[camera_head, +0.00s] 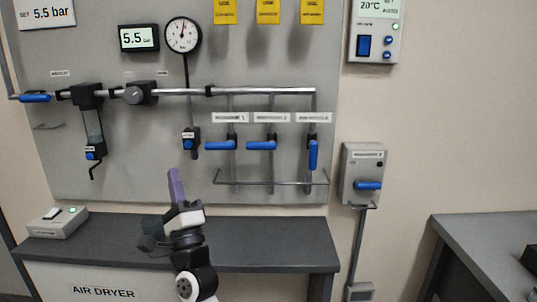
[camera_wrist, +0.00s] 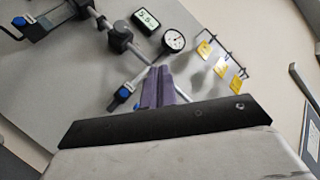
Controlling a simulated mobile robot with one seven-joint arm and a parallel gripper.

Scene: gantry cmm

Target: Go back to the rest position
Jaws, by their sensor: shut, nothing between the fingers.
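My gripper (camera_head: 175,184) is in front of the lower part of the grey wall panel (camera_head: 265,60), above the dark bench top labelled AIR DRYER. Its purple fingers point up and are together, with nothing between them. In the wrist view the shut fingers (camera_wrist: 159,82) point at the panel, near a small blue-tipped drain valve (camera_wrist: 122,94). The gripper does not appear to hold any valve handle.
The panel carries a pipe, a gauge (camera_head: 183,35), a 5.5 bar display (camera_head: 139,37) and blue valve handles (camera_head: 262,145). A grey box (camera_head: 57,222) stands on the bench top (camera_head: 270,245). A switch box (camera_head: 363,173) is on the wall; another table (camera_head: 480,245) stands right.

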